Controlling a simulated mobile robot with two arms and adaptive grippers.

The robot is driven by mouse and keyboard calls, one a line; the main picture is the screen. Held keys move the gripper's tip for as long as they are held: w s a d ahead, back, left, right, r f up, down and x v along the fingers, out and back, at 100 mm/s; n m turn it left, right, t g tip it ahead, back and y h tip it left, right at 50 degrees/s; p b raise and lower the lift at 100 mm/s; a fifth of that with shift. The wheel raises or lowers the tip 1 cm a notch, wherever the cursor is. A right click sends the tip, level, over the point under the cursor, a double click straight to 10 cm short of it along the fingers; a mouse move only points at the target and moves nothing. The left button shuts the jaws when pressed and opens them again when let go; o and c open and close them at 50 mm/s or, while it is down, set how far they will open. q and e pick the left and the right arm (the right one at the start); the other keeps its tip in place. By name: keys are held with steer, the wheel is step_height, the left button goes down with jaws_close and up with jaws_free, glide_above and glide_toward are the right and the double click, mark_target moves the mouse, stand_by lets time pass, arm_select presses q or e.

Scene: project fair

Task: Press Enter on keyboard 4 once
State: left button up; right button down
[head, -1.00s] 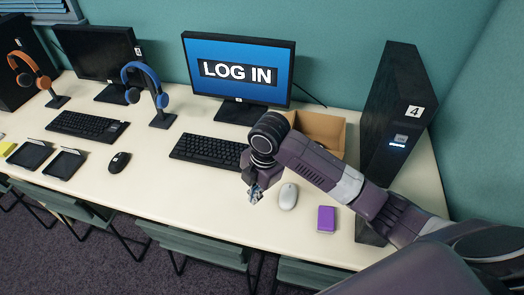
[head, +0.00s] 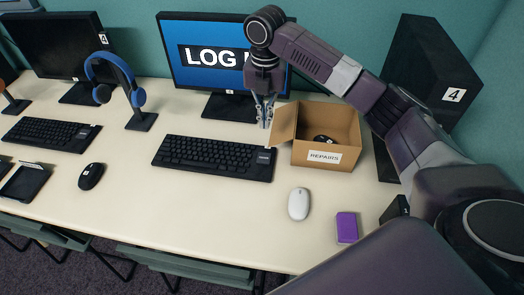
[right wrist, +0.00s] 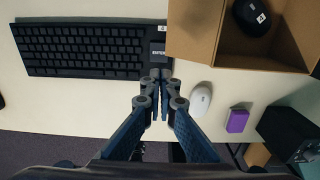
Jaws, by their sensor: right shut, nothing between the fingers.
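My right gripper (head: 265,123) is shut and empty, pointing down above the back right of the keyboard in the head view. In the right wrist view the closed fingertips (right wrist: 160,73) appear just below the ENTER lettering; the height gap is hard to judge. My left gripper is not in view.
An open cardboard REPAIRS box (head: 325,155) with a dark mouse inside stands close right of the ENTER key. A white mouse (head: 298,203) and purple block (head: 347,227) lie in front. A black tower marked 4 (head: 425,70) stands at right. Blue headphones (head: 135,90) stand left.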

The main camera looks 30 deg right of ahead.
glide_above(265, 159)
step_height(265, 159, down, 6)
steer(key=f, duration=0.5)
steer(key=f+p, duration=0.1)
steer(key=f, duration=0.2)
steer(key=shift+w, duration=0.25)
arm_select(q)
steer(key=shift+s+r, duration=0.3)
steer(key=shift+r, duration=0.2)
arm_select(e)
steer(key=shift+f, duration=0.1)
steer(key=shift+s+f, duration=0.1)
steer(key=shift+f, duration=0.6)
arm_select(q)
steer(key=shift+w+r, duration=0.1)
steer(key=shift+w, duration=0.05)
arm_select(e)
steer(key=shift+s+a+f, duration=0.1)
steer(key=shift+s+f, duration=0.05)
steer(key=shift+f, duration=0.1)
steer(key=r, duration=0.9)
steer(key=shift+w, duration=0.3)
